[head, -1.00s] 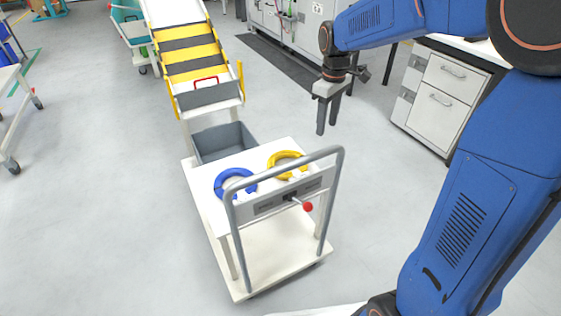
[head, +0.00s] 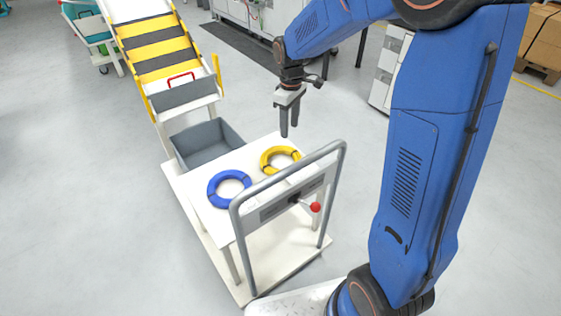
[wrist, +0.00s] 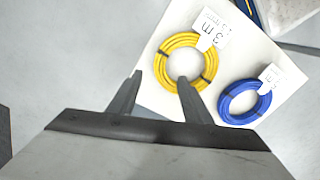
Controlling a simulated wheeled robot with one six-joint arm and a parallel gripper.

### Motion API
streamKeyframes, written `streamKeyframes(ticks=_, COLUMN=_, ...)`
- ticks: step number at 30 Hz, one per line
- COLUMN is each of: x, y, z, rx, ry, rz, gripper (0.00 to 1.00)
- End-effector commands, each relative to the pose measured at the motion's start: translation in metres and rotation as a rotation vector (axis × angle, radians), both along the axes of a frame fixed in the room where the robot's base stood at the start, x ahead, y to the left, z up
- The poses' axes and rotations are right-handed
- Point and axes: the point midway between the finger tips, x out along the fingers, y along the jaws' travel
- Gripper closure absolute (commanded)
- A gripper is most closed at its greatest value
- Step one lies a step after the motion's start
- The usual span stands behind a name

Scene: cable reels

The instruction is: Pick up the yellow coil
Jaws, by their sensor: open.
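The yellow coil (head: 268,165) lies flat on the white top of a cart, at its back right in the head view. In the wrist view the yellow coil (wrist: 164,72) has dark ties and a white "3 m" tag. My gripper (head: 289,133) is open and empty, above the coil and apart from it. In the wrist view my gripper's fingers (wrist: 158,80) point toward the coil, and the right fingertip overlaps its lower edge in the picture.
A blue coil (head: 213,189) lies left of the yellow one on the cart top (head: 240,221). A grey bin (head: 207,159) sits behind them. The cart's grey handle (head: 340,160) with a red knob (head: 315,207) rises at the front right. A striped ramp (head: 160,52) stands beyond.

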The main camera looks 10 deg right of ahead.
Motion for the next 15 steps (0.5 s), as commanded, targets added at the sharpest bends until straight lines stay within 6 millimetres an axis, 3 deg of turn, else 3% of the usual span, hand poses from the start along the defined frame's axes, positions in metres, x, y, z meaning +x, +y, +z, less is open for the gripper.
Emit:
streamKeyframes(ticks=6, x=-0.001, y=0.000, z=-0.034, rx=0.000, ry=0.003, rz=0.000, gripper=0.55)
streamKeyframes(ticks=15, x=-0.001, y=-0.001, z=-0.054, rx=-0.001, ry=0.002, rz=0.000, gripper=0.55)
